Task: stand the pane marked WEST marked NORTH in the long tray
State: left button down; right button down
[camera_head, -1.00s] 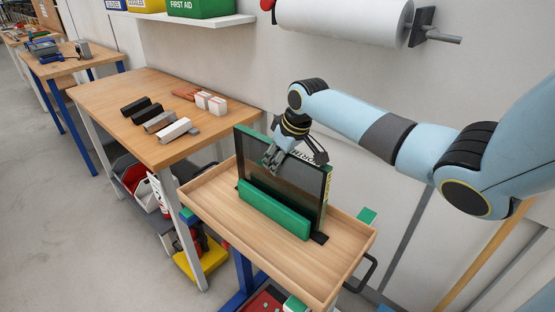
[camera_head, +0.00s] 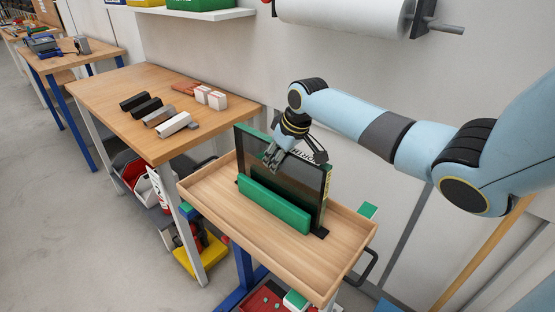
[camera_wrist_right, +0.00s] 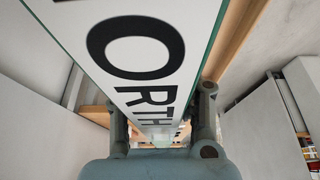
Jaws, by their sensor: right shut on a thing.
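A dark-framed glass pane (camera_head: 290,180) stands upright behind a green block (camera_head: 272,204), inside the wooden tray (camera_head: 203,191). A white label reading part of NORTH shows near its top in the head view, and the letters ORTH fill the label (camera_wrist_right: 150,60) in the right wrist view. I see no WEST mark. My right gripper (camera_head: 272,160) is at the pane's top edge, shut on the pane, with a finger on the near side. The pane's lower edge is hidden by the green block. My left gripper is not in view.
A workbench (camera_head: 105,93) with dark and grey blocks (camera_head: 157,114) and white boxes (camera_head: 210,97) stands left of the tray. A paper roll (camera_head: 345,14) hangs on the wall above. The tray's front and right floor is bare.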

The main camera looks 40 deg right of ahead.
aim_at(292, 151)
jog(key=shift+w+f+b, duration=0.15)
jog(key=shift+f+b, duration=0.25)
jog(key=shift+f, duration=0.2)
dwell(0.8)
jog(key=c, duration=1.1)
grip_release()
jog(key=shift+o, duration=0.4)
jog(key=shift+s+f, duration=0.2)
jog(key=shift+s, duration=0.05)
jog(key=v, duration=1.2)
jog(key=shift+r, duration=0.15)
jog(key=shift+w, duration=0.1)
